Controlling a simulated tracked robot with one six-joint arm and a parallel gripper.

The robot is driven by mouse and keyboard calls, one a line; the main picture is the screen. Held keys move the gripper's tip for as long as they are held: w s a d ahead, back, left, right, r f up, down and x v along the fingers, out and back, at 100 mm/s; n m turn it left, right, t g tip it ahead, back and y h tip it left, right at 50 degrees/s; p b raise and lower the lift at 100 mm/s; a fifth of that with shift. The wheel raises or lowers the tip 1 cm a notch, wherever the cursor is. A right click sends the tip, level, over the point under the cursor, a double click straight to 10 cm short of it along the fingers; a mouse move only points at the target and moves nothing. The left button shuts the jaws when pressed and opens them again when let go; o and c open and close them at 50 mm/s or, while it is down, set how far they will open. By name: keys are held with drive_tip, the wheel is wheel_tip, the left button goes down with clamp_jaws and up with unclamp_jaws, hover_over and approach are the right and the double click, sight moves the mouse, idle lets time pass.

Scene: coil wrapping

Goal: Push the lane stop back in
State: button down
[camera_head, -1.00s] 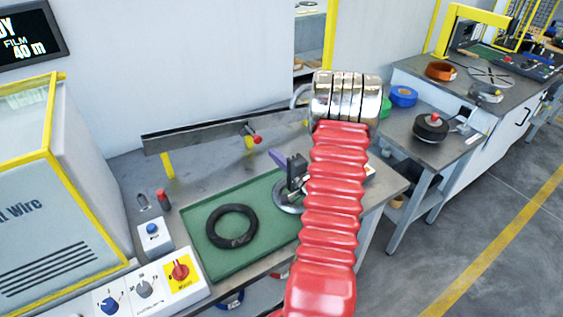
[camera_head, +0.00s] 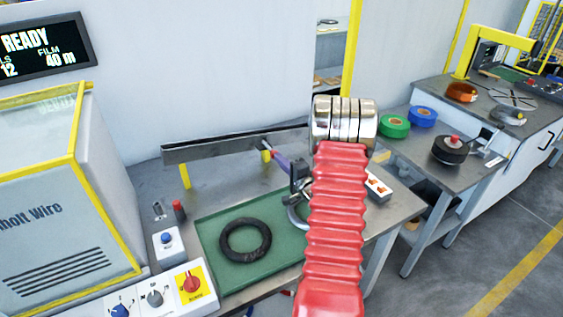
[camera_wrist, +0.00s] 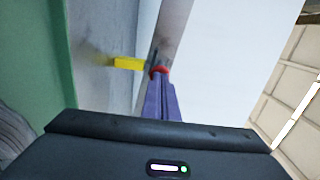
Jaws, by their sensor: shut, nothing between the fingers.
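The lane stop is on the long grey rail (camera_head: 225,150) at the back of the bench. In the wrist view its red end (camera_wrist: 159,70) shows just beyond my fingertips, with a yellow part (camera_wrist: 129,63) beside it. My gripper (camera_head: 274,154) has purple fingers, shut and empty, pointing at the stop. In the wrist view my gripper (camera_wrist: 161,80) lines up with the red end and seems to meet it. The fingers cover part of the stop, so I cannot tell how far it sticks out or whether they touch.
A black coil (camera_head: 245,240) lies on the green mat (camera_head: 215,268) before the rail. A control panel (camera_head: 165,292) and wire cabinet (camera_head: 60,215) stand at left. A small orange-buttoned box (camera_head: 378,187) sits right of my arm. Tape rolls (camera_head: 394,126) lie on the right-hand table.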

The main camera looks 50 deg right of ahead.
drive_tip(key=x, duration=0.4)
drive_tip(key=shift+w+d+r, duration=0.1)
drive_tip(key=shift+w, duration=0.05)
drive_tip(key=v, duration=1.4)
idle(0.6)
